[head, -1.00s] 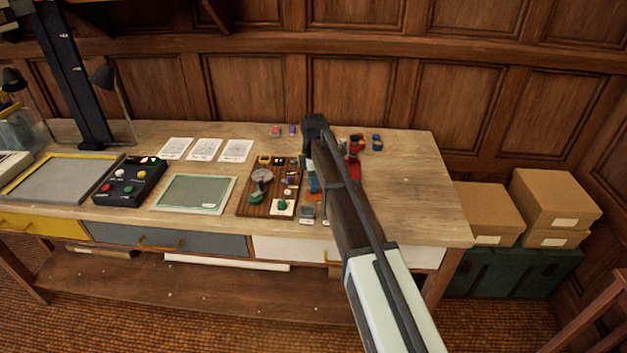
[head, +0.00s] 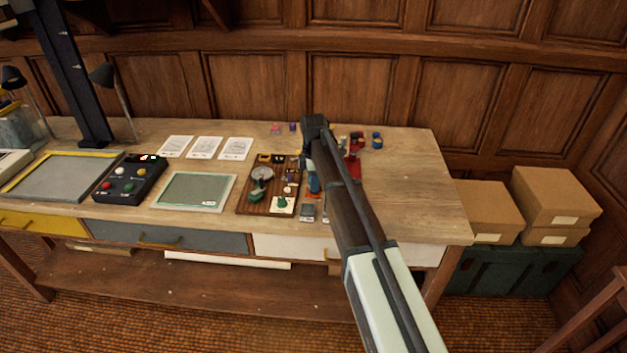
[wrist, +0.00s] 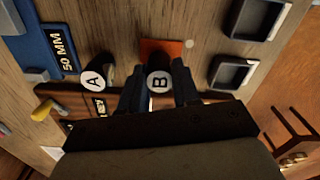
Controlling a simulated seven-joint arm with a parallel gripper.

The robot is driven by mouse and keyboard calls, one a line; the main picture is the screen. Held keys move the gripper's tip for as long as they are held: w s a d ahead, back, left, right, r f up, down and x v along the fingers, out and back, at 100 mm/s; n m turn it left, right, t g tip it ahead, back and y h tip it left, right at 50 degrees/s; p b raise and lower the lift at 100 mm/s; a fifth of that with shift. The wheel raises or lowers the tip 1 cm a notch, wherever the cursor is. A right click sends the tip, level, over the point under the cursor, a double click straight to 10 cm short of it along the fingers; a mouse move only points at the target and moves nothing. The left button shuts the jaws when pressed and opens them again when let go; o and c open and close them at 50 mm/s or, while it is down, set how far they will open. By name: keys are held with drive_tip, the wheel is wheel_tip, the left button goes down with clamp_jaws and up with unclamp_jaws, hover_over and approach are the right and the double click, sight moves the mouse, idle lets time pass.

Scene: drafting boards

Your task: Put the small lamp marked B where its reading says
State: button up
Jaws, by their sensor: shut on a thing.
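In the wrist view the lamp marked B (wrist: 159,79), a small dark piece with a white round top, sits between the two dark fingers of my gripper (wrist: 158,92), which is shut on it. The lamp marked A (wrist: 93,80), with a similar white top, stands just left of it. An orange patch (wrist: 162,46) shows beyond lamp B. I cannot tell whether lamp B touches the surface under it. In the head view my arm hides much of this spot. A wooden board with a round gauge (head: 262,173) lies left of my arm.
Two grey square trays (wrist: 233,74) (wrist: 259,18) lie right of my gripper in the wrist view. A blue 50 MM block (wrist: 58,50) is at left. A dark button box (head: 130,180) and a green-grey panel (head: 193,191) lie further left. The bench's right end (head: 415,190) is clear.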

drive_tip(key=o, duration=1.4)
drive_tip(key=shift+o, duration=0.2)
drive_tip(key=shift+r, duration=0.1)
drive_tip(key=shift+r, duration=3.4)
